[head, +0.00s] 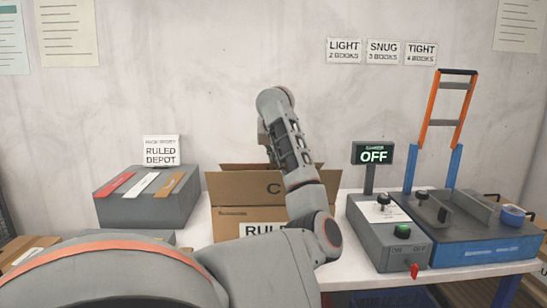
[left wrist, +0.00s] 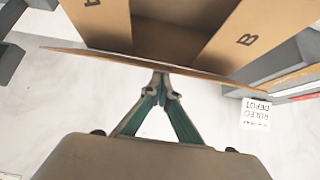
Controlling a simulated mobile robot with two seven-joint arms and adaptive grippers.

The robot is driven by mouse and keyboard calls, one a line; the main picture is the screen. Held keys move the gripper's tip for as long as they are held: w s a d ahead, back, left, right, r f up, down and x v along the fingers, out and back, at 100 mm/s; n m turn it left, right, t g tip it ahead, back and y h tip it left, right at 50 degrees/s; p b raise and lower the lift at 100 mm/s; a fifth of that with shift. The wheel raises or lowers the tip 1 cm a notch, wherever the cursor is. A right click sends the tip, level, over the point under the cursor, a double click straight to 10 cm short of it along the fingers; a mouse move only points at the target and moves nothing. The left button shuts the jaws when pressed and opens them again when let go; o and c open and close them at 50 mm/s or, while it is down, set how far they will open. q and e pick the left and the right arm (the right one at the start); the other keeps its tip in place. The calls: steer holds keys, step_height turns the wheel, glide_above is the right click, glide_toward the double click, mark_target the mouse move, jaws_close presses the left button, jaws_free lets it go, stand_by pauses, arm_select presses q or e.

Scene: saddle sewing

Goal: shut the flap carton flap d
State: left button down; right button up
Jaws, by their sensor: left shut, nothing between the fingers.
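The far flap, taken as flap D (left wrist: 215,73), shows nearly edge-on across that view. My left gripper (left wrist: 162,76) is shut and empty, its tips right at this flap's outer side; contact is unclear. The head view hides its fingers behind my forearm and the carton. My right gripper is not seen.
A grey box (head: 145,207) with coloured strips and a depot sign (head: 160,151) stands left of the carton. A switch box (head: 385,238) with an OFF display (head: 373,153) and a blue-based press (head: 465,238) stand right. The wall is close behind.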

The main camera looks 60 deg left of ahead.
arm_select(q)
steer(key=shift+s+d+f+b, duration=0.2)
steer(key=shift+d+f+b, duration=0.3)
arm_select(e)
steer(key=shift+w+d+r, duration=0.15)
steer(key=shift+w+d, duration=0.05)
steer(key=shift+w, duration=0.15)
arm_select(q)
steer(key=shift+r, duration=0.7)
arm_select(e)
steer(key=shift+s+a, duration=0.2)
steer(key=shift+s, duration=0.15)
